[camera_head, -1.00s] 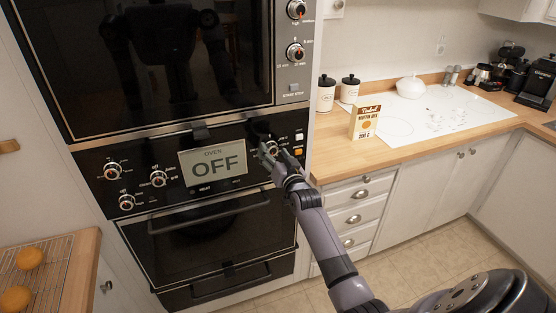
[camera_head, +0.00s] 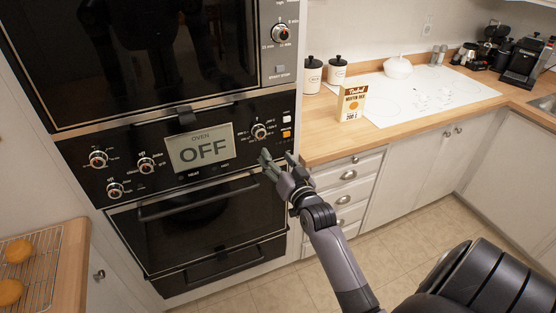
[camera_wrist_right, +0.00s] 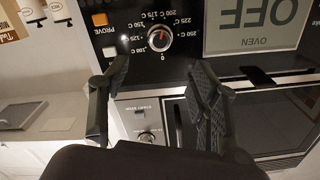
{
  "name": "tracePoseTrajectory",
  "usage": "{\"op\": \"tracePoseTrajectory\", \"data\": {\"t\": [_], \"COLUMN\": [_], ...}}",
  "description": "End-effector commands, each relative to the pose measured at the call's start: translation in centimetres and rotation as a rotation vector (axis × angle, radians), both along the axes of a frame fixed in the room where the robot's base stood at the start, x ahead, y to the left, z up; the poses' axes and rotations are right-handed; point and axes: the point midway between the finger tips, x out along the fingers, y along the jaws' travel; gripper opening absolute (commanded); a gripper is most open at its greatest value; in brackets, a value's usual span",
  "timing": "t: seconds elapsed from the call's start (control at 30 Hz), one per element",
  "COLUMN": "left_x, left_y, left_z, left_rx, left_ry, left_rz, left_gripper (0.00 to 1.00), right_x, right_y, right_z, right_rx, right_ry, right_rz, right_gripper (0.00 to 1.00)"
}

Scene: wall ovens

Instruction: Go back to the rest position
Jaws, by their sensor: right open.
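My right gripper (camera_head: 276,160) is open and empty in front of the oven control panel, just below and right of the temperature knob (camera_head: 259,131). In the right wrist view, its two fingers (camera_wrist_right: 158,100) stand apart with nothing between them, and the knob (camera_wrist_right: 161,39) shows beyond the fingertips, upside down. The oven display (camera_head: 200,149) reads OFF. The oven door (camera_head: 205,222) below the panel is shut. My left gripper is not in view.
A wooden counter (camera_head: 318,139) to the right holds a muffin mix box (camera_head: 352,103), two white canisters and a white cooktop.

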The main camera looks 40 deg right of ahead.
Motion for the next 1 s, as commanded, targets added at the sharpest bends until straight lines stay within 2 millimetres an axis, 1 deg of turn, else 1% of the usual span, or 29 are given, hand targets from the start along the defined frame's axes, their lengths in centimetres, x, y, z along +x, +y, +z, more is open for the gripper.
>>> {"op": "tracePoseTrajectory", "data": {"t": [0.37, 0.43, 0.47, 0.57, 0.6, 0.67, 0.7, 0.77, 0.8, 0.87, 0.9, 0.97, 1.0], "left_x": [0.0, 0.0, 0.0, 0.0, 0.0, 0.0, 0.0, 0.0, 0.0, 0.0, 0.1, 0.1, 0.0], "left_y": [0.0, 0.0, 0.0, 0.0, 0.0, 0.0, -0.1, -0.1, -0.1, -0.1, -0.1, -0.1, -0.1], "left_z": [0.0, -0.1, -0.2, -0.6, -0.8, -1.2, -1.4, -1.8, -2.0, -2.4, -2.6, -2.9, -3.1], "left_rx": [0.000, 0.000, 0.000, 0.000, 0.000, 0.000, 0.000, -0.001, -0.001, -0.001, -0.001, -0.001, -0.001], "left_ry": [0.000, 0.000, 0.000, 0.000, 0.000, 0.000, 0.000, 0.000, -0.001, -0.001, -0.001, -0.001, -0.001], "left_rz": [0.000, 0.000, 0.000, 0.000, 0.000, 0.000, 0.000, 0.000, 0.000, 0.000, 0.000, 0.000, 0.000], "left_gripper": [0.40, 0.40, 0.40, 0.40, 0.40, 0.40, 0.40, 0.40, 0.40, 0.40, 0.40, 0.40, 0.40], "right_x": [0.0, 0.1, 0.1, 0.1, 0.0, -0.4, -0.9, -1.9, -2.7, -4.2, -5.5, -7.5, -9.0], "right_y": [0.0, 0.1, 0.3, 1.0, 1.5, 2.5, 3.2, 4.3, 5.1, 6.2, 7.0, 8.2, 8.9], "right_z": [-0.1, -0.7, -1.4, -5.4, -7.8, -12.0, -15.0, -19.4, -22.3, -26.5, -29.3, -33.3, -35.9], "right_rx": [0.000, 0.001, 0.000, -0.001, -0.004, -0.007, -0.012, -0.021, -0.027, -0.038, -0.045, -0.057, -0.068], "right_ry": [0.001, 0.012, 0.023, 0.094, 0.136, 0.208, 0.262, 0.344, 0.396, 0.475, 0.529, 0.608, 0.660], "right_rz": [0.000, 0.002, 0.005, 0.018, 0.028, 0.045, 0.059, 0.081, 0.097, 0.121, 0.138, 0.165, 0.185], "right_gripper": [0.56, 0.56, 0.56, 0.56, 0.56, 0.56, 0.56, 0.56, 0.56, 0.56, 0.56, 0.56, 0.56]}}
